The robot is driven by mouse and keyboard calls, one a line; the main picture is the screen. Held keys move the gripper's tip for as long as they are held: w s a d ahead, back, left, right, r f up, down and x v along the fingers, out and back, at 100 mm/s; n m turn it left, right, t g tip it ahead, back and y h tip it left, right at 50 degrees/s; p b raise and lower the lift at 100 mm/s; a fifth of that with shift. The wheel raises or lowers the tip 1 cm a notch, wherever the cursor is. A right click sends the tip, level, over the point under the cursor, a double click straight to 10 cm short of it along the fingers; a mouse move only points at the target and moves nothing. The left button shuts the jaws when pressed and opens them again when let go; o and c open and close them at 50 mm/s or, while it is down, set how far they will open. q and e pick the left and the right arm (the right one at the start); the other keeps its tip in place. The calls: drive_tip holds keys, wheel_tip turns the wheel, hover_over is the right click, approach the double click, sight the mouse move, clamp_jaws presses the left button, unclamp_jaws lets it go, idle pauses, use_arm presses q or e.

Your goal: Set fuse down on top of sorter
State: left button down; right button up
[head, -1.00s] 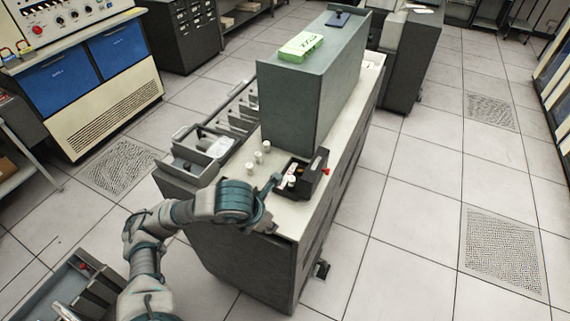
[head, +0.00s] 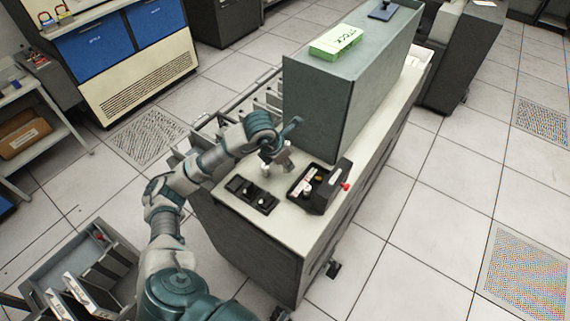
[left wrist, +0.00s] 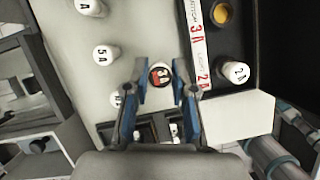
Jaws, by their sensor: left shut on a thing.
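My left gripper (head: 280,154) is over the cream top of the sorter (head: 283,232), close to the front of its grey upper housing. In the left wrist view, the two blue fingers (left wrist: 163,98) are shut on a fuse (left wrist: 160,76), a round dark end with a red and white 3A label. Whether the fuse touches the top is not clear. The black fuse box (head: 318,186) stands to the right; the left wrist view shows a 2A fuse (left wrist: 234,70) at it.
White fuses, one marked 5A (left wrist: 106,54), stand on the cream top left of the fingers. A black switch panel (head: 251,194) lies at the front. A green box (head: 336,41) sits on the grey housing. An open grey tray (head: 85,262) is at lower left.

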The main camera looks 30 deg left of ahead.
use_arm(q)
drive_tip(key=shift+w+a, duration=0.4)
drive_tip(key=shift+w+a+f, duration=0.1)
drive_tip(key=shift+a+f, duration=0.05)
drive_tip(key=shift+f, duration=0.05)
wheel_tip(320, 180, down, 2)
drive_tip(key=shift+f, duration=0.2)
drive_tip(key=shift+d+f, duration=0.2)
drive_tip(key=shift+f, duration=0.2)
use_arm(e)
drive_tip(key=shift+a+r, duration=0.35)
drive_tip(key=shift+a, duration=0.1)
use_arm(q)
drive_tip(key=c, duration=1)
unclamp_jaws()
drive_tip(key=shift+o, duration=0.2)
use_arm(e)
drive_tip(key=shift+w+d, duration=0.15)
drive_tip(key=shift+d, duration=0.05)
use_arm(q)
drive_tip(key=shift+p, duration=0.3)
